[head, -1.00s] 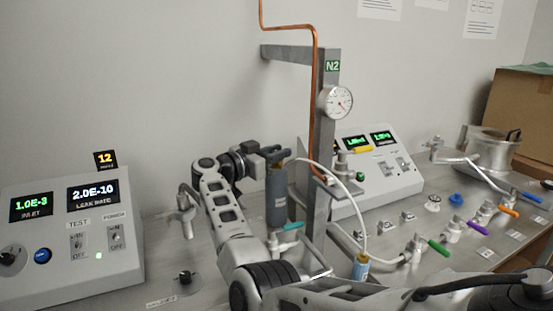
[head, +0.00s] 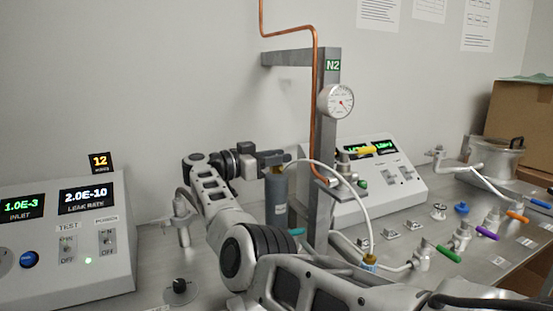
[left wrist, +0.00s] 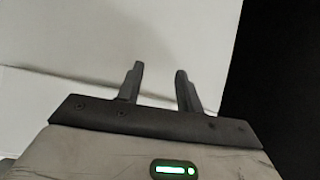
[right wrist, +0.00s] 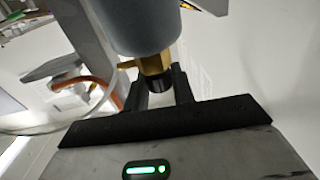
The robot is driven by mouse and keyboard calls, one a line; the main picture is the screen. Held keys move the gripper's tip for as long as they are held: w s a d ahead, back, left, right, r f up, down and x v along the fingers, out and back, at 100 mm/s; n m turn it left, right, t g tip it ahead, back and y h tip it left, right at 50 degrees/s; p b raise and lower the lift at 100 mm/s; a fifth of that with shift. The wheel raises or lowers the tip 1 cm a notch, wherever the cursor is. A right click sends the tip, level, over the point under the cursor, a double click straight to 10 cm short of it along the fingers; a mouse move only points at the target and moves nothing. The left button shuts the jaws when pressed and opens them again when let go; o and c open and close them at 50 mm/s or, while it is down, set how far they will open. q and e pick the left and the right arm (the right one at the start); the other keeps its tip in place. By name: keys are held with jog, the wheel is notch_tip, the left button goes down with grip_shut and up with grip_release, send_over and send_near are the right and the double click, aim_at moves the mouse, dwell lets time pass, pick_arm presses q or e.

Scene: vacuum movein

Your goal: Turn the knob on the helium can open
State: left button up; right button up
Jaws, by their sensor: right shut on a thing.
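The helium can appears to be the grey-blue upright cylinder (head: 277,198) in the middle of the head view. It fills the top of the right wrist view (right wrist: 143,25). A brass valve (right wrist: 154,62) with a dark knob (right wrist: 156,84) sits on its end. My right gripper (right wrist: 158,92) is shut on this knob, one finger on each side. In the head view my right gripper (head: 273,158) is at the can's top, partly hiding the valve. My left gripper (left wrist: 158,80) is open and empty before a pale surface; it is outside the head view.
A grey post (head: 323,150) with a gauge (head: 336,101) stands just right of the can. A white hose (head: 345,185) curves from the can's top to a fitting near the bench. A leak-rate console (head: 65,235) stands left. Several coloured valve handles are at the right.

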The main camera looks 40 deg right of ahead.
jog(key=shift+f, duration=0.1)
jog(key=o, duration=1)
jog(key=shift+c, duration=0.2)
pick_arm(q)
jog(key=f+b, duration=0.1)
jog(key=b, duration=0.2)
jog(key=d+b, duration=0.1)
jog(key=b, duration=0.1)
jog(key=shift+w+f+n+t+h+b, duration=0.2)
jog(key=shift+f+n+t+h+b, duration=0.1)
jog(key=shift+f+n+b, duration=0.1)
pick_arm(e)
jog(key=v, duration=0.7)
jog(key=shift+a, duration=0.3)
